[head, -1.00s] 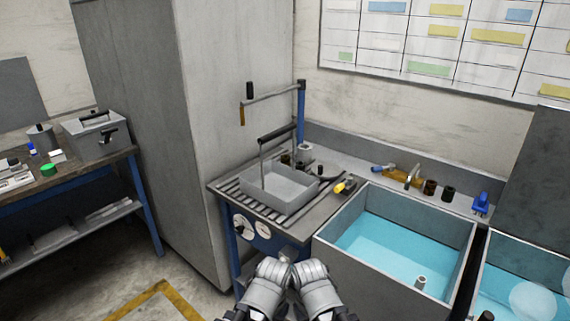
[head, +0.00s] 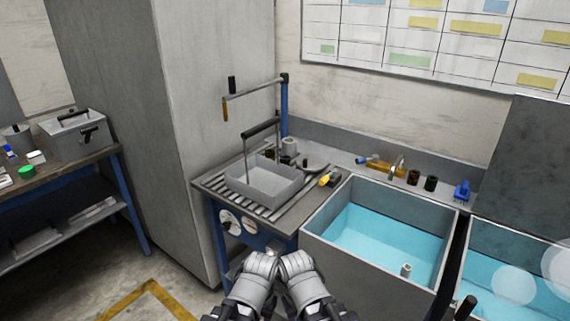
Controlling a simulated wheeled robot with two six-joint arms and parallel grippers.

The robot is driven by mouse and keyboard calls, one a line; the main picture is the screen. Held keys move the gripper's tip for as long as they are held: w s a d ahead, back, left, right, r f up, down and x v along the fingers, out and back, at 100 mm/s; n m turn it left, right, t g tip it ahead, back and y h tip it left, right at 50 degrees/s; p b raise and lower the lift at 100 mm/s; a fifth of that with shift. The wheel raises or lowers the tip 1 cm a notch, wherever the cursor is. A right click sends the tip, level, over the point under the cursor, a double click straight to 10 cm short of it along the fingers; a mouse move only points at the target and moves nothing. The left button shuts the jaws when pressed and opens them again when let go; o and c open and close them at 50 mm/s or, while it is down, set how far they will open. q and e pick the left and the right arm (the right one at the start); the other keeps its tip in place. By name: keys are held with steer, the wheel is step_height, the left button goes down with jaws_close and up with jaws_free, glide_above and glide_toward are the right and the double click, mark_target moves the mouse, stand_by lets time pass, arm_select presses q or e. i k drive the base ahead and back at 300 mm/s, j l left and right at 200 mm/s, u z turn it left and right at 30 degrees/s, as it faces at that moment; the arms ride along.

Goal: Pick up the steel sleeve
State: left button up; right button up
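A small pale grey cylinder (head: 406,270), which looks like a steel sleeve, stands upright in the blue liquid of the left tank (head: 345,262), near its front right corner. Another light grey cylinder (head: 289,146) stands at the back of the bench behind the grey basket, so I cannot be sure which one is the sleeve. My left gripper (head: 262,263) and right gripper (head: 294,263) are close together at the bottom middle, in front of the bench and left of the tank. Both are apart from the cylinders. Their fingers are not clear.
A grey basket (head: 265,184) with a tall handle sits on the slatted drain bench (head: 224,193). A yellow-and-black tool (head: 329,179) lies beside it. Dark cylinders (head: 431,183) and a blue item (head: 462,191) stand on the back ledge. A second tank (head: 505,235) is at right.

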mark_target(284, 159)
steer(key=z, duration=0.8)
steer(key=i+j+z, duration=0.1)
steer(key=j+z, duration=0.7)
steer(key=k+j+z, duration=0.1)
steer(key=j+z, duration=0.25)
steer(key=j, duration=0.2)
steer(key=k+j, duration=0.1)
steer(key=j, duration=0.35)
steer(key=j+z, duration=0.15)
steer(key=j, duration=0.25)
steer(key=k+j, duration=0.15)
steer(key=j, duration=0.25)
steer(key=k+j+z, duration=0.15)
steer(key=j, duration=0.7)
steer(key=k+j+z, duration=0.15)
steer(key=j, duration=0.25)
